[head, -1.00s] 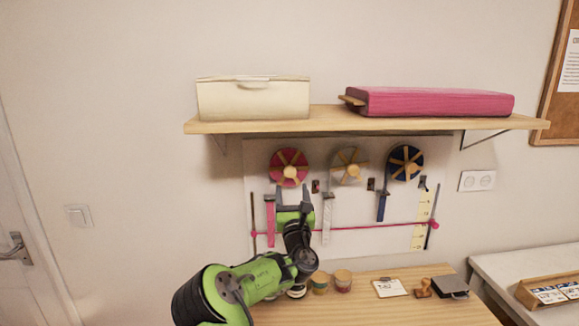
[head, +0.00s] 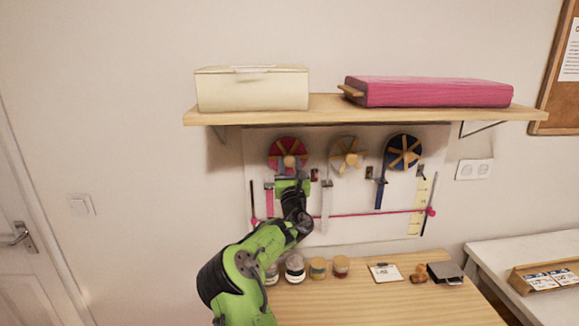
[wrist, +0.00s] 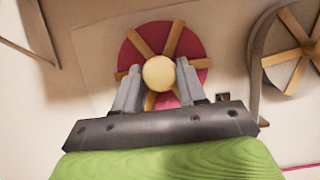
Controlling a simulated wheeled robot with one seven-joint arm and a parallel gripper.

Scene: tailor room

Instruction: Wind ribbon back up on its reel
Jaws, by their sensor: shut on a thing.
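The pink ribbon reel (head: 275,147) with wooden spokes is mounted at the left of the white wall panel. It also shows in the wrist view (wrist: 189,44). My gripper (head: 291,173) is at the reel, and its two fingers (wrist: 157,80) are shut on the reel's round wooden knob (wrist: 158,72), one finger on each side. Pink ribbon (head: 269,203) hangs down below the reel at the left. A pink line (head: 365,214) runs across the lower panel to a pink end at the right.
A cream reel (head: 346,155) and a blue reel (head: 405,152) are to the right on the panel (head: 380,230). A wooden shelf (head: 330,110) juts out just above. Several jars (head: 317,268) stand on the table below.

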